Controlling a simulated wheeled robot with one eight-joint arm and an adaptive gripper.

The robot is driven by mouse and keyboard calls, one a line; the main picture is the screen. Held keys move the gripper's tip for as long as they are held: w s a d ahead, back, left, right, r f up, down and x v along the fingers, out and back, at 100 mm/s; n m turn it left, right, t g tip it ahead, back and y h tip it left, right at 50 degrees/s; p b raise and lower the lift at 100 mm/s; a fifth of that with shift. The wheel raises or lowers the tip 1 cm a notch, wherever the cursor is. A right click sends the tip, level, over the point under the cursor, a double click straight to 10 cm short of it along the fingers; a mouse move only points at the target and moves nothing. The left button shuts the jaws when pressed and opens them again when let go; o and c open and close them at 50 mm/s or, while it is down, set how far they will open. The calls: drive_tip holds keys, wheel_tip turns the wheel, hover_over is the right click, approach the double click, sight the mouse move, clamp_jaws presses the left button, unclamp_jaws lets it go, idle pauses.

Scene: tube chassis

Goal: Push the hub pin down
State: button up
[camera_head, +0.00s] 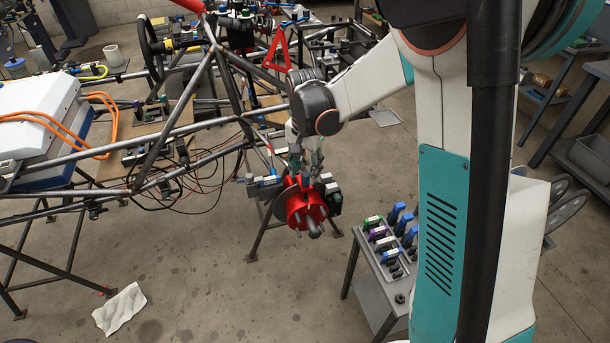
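The red hub (302,204) is at the front end of the tube chassis, in the middle of the camera_head view. A grey disc (281,198) is against its left side. A grey shaft end (313,229) sticks out of its face, with smaller studs around it. I cannot make out which small part is the hub pin. My gripper (306,170) points down just above the hub, with its fingertips close to the top of the hub. The fingers are small and partly lost against the parts behind, so I cannot tell whether they touch anything or hold anything.
The tube chassis (160,140) fills the left and back. Blue and black connectors (268,186) flank the hub. A grey side table (373,290) at the right holds a tray of coloured parts (390,235). A white cloth (120,309) lies on the floor. The floor in front is clear.

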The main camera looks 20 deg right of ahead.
wheel_tip(320, 180, up, 9)
idle(0.3)
drive_tip(key=shift+f, duration=0.15)
drive_tip(key=shift+s, duration=0.1)
drive_tip(key=s+r+n+t, duration=0.3)
drive_tip(key=s+n, duration=0.1)
drive_tip(key=s, duration=0.7)
drive_tip(key=s+r+n+t, duration=0.3)
drive_tip(key=s+n+t, duration=0.1)
drive_tip(key=s, duration=0.7)
drive_tip(key=shift+s+n, duration=0.35)
drive_tip(key=shift+n, duration=0.15)
drive_tip(key=shift+d+r, duration=0.1)
